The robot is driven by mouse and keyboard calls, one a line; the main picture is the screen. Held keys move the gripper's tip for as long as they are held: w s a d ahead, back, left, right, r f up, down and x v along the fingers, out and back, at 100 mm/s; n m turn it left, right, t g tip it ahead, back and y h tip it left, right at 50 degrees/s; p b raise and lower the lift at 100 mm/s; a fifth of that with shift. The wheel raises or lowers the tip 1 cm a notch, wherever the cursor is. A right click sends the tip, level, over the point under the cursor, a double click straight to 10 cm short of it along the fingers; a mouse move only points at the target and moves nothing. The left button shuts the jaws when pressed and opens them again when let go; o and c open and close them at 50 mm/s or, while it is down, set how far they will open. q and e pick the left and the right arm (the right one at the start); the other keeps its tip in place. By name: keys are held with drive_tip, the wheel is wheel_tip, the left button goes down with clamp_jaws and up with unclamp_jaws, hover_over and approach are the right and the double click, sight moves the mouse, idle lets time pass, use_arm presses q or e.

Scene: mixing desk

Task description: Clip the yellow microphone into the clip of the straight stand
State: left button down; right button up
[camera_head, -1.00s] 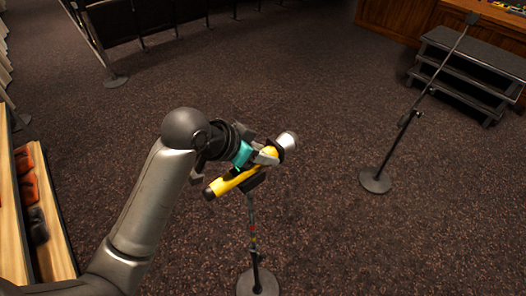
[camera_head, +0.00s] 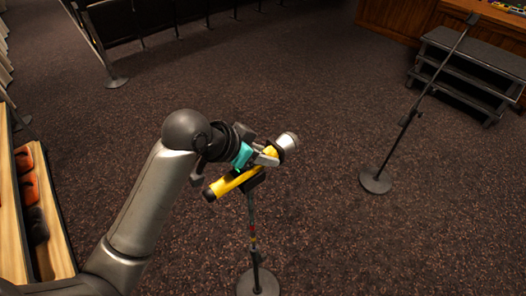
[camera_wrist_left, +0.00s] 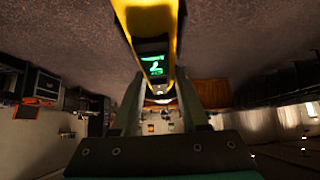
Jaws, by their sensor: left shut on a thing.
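The yellow microphone (camera_head: 228,182) has a silver head at its upper right end and is tilted in the head view. My left gripper (camera_head: 266,156) is shut on it near the head. In the left wrist view the yellow body (camera_wrist_left: 131,20), with a small green display, lies between the fingers. The straight stand (camera_head: 254,225) rises from a round base right below the microphone. Its dark clip (camera_head: 256,183) is at the stand's top, against or just under the microphone. I cannot tell whether the microphone is seated in it. My right gripper is not in view.
A second stand with a boom (camera_head: 407,118) stands at the right on a round base. Black steps (camera_head: 465,72) are behind it. A wooden shelf (camera_head: 52,236) with orange and dark items is at the left. The carpet between is clear.

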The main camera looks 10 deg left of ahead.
use_arm(q)
drive_tip(key=shift+f, duration=0.6)
idle(0.4)
unclamp_jaws()
idle(0.4)
idle(0.5)
drive_tip(key=shift+r, duration=3.5)
drive_tip(key=shift+s, duration=0.1)
